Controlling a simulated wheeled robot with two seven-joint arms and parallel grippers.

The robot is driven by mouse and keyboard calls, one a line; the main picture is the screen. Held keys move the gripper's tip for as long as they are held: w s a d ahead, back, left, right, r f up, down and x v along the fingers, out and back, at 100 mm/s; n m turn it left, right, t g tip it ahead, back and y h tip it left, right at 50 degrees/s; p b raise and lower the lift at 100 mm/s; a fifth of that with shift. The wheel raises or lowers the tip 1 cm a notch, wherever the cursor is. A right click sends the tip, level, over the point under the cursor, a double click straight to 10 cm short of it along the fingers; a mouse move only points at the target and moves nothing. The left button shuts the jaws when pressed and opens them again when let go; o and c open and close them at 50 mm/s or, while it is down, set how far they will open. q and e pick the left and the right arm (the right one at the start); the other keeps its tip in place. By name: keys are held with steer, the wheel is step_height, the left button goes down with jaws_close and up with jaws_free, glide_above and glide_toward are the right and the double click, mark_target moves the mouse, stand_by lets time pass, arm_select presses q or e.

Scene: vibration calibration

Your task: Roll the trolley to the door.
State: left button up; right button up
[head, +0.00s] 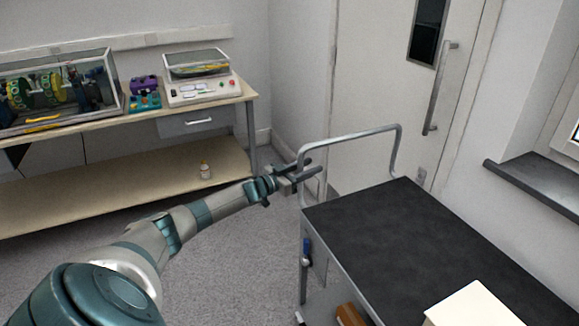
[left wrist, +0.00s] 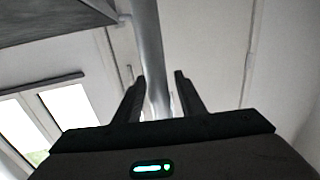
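The trolley has a dark top (head: 420,235) and a grey tube handle (head: 350,135) rising at its far end, towards the door. The pale door (head: 375,105) has a dark window and a long vertical pull handle; it looks shut. My left gripper (head: 312,168) is at the left upright of the trolley handle. In the left wrist view, the tube (left wrist: 148,45) runs between the two parted fingers (left wrist: 160,98), with a gap visible beside it. My right gripper is not in view.
A pale box (head: 480,306) sits on the trolley's near end. A dark window sill (head: 540,182) juts out at right. Grey floor (head: 235,255) is clear between bench and trolley.

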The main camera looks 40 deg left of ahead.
arm_select(q)
steer(key=s+a, duration=0.3)
steer(key=s, duration=1.4)
steer(key=shift+a+b, duration=0.2)
steer(key=shift+b, duration=0.25)
stand_by(0.4)
steer(key=s+d+f+n+g+y, duration=0.15)
steer(key=s+d+f, duration=0.25)
steer(key=f, duration=0.7)
steer(key=s+d+f+g+y, duration=0.15)
steer(key=s+d+f, duration=0.25)
steer(key=f, duration=0.7)
steer(key=s+d+f+g, duration=0.2)
steer(key=s+d+f, duration=0.2)
steer(key=f, duration=0.8)
steer(key=s+d+f+g, duration=0.2)
steer(key=s+d+f, duration=0.4)
steer(key=d, duration=0.4)
steer(key=s+d+f+m+g, duration=0.1)
steer(key=s+d+f+g, duration=0.1)
steer(key=s+d+f, duration=0.5)
steer(key=s+d+f+g+h, duration=0.1)
steer(key=s+d+f, duration=0.5)
steer(key=d, duration=0.8)
steer(key=shift+s+d+f+m+g, duration=0.25)
steer(key=shift+s+f+m+g, duration=0.2)
steer(key=shift+g, duration=0.35)
steer(key=shift+r, duration=0.1)
